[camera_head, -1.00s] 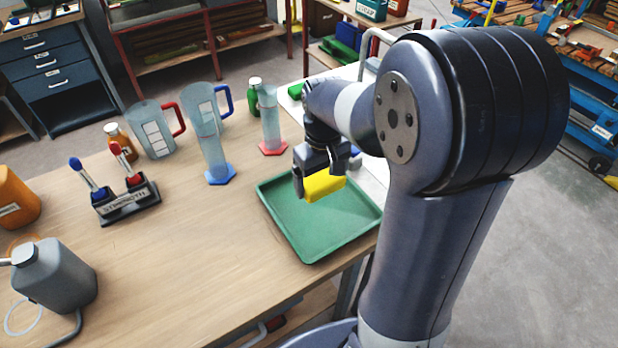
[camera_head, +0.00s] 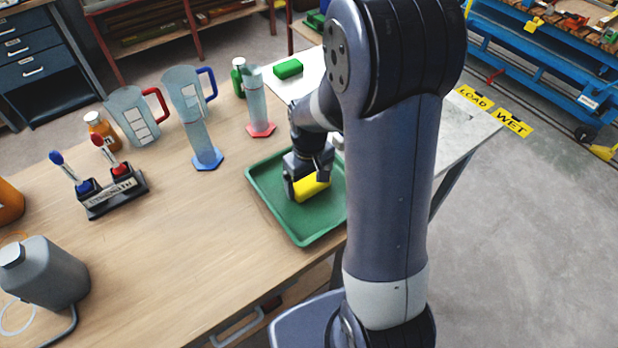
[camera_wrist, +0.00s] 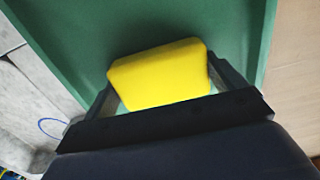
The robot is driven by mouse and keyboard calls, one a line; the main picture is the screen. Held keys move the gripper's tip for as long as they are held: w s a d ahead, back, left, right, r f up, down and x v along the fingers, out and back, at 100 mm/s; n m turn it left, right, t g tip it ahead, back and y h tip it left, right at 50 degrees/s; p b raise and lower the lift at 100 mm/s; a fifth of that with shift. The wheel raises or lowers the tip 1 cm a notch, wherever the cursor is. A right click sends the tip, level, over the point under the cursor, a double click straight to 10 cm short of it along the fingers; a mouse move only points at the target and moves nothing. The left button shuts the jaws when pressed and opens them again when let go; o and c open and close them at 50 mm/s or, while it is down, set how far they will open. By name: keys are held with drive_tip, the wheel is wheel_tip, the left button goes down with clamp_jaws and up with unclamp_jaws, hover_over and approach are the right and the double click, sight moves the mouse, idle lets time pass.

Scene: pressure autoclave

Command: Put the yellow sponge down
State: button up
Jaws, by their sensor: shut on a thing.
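The yellow sponge (camera_head: 312,187) is between the fingers of my gripper (camera_head: 308,182), low over the green tray (camera_head: 304,229). In the wrist view the sponge (camera_wrist: 160,74) fills the space between the two fingers (camera_wrist: 170,88), which press on its sides. The green tray (camera_wrist: 80,28) lies behind it in that view. I cannot tell for sure whether the sponge's underside touches the tray floor. My arm hides the tray's right side in the head view.
Left of the tray stand a blue-footed cylinder (camera_head: 205,140) and, behind, a red-footed cylinder (camera_head: 257,105). Two jugs (camera_head: 135,117), a pen-like pair in a stand (camera_head: 115,190) and a grey canister (camera_head: 45,275) are further left. A green sponge (camera_head: 288,68) lies at the back.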

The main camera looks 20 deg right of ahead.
sight(309, 179)
drive_tip(key=shift+f, duration=0.15)
drive_tip(key=o, duration=0.7)
wheel_tip(309, 179, up, 12)
drive_tip(key=shift+r, duration=0.2)
drive_tip(key=shift+f, duration=0.1)
wheel_tip(309, 179, down, 12)
drive_tip(key=shift+f, duration=0.15)
drive_tip(key=shift+r, duration=0.8)
